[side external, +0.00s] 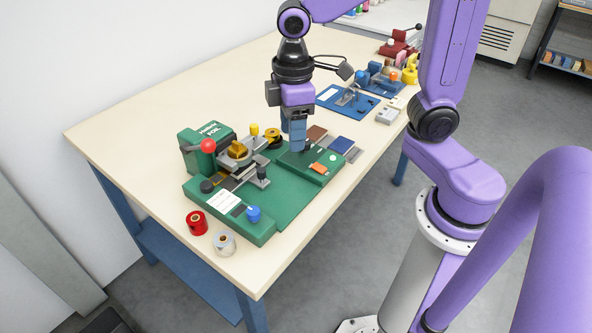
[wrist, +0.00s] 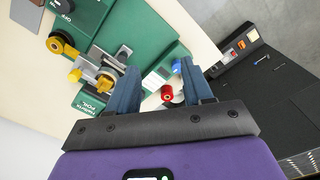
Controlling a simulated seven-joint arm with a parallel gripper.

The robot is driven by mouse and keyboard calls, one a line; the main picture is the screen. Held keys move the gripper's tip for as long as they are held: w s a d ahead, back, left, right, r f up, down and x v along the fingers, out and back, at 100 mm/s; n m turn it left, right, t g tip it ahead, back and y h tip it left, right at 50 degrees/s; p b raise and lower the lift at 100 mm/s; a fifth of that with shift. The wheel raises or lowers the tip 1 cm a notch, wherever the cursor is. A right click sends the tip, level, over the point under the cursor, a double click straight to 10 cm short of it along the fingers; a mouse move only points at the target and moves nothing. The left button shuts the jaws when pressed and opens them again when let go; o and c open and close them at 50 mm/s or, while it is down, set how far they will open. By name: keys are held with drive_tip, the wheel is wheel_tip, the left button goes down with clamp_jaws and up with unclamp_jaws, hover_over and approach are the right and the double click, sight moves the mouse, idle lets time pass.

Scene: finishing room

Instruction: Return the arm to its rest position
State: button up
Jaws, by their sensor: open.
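My gripper (side external: 297,143) points down with its blue fingers over the right part of the green foil machine (side external: 292,200). In the side view I cannot tell whether the fingertips touch the machine. In the wrist view my gripper (wrist: 155,58) shows two blue fingers spread apart with nothing held between them. My purple arm reaches over the table from the right.
A red spool (side external: 197,223) and a silver spool (side external: 224,243) stand at the table's (side external: 110,138) near left edge. Small blue and brown blocks lie beside the machine. A blue fixture (side external: 347,101) and a red device (side external: 397,46) stand farther back. The left rear tabletop is clear.

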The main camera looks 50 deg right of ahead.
drive_tip(key=s+d+f+n, duration=0.1)
drive_tip(key=s+d, duration=0.1)
drive_tip(key=s, duration=0.6)
drive_tip(key=s+d+f+n, duration=0.1)
drive_tip(key=s+d, duration=0.1)
drive_tip(key=s, duration=0.6)
drive_tip(key=shift+w, duration=0.1)
idle(1.5)
